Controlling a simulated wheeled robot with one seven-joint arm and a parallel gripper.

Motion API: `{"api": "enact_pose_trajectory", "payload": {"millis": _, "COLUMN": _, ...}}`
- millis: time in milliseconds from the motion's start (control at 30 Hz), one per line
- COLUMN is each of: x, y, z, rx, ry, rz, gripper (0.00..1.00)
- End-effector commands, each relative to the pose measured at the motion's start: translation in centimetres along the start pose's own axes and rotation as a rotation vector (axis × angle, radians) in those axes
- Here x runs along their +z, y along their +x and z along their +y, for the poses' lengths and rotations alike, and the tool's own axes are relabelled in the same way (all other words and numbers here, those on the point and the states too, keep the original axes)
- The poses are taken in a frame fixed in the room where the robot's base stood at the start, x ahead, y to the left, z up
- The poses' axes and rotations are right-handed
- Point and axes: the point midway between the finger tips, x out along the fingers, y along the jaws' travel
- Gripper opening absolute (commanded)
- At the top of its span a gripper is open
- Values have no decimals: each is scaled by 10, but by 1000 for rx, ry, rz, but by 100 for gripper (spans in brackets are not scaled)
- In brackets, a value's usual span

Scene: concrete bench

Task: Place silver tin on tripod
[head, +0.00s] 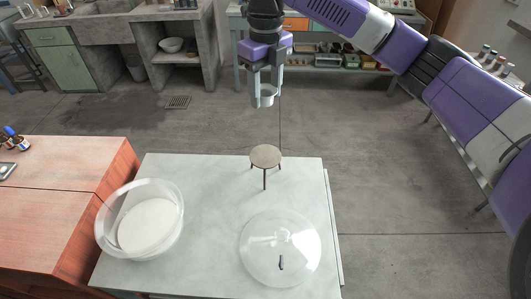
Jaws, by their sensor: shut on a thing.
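My gripper (264,99) is shut on a small silver tin (267,98) between its fingertips. In the head view the tin is high in the picture, above and behind the tripod, and apart from it. The fingers partly cover the tin. The tripod (266,156) has a round tan-grey top on thin dark legs. It stands upright near the far edge of the pale bench top, with nothing on it.
The pale bench (205,187) also holds a clear bowl (110,232) with a white disc (150,226) in it at the left, and a clear dome lid (262,252) with a dark handle in front of the tripod. An orange-red table (70,170) adjoins at left.

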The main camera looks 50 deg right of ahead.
Motion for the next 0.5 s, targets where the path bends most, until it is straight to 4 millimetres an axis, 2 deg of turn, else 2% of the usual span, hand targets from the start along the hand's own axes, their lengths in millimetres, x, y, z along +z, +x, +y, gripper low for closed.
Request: {"api": "enact_pose_trajectory", "payload": {"millis": 500, "x": -1, "y": 120, "z": 0, "rx": 2, "ry": 3, "rz": 2, "gripper": 10}}
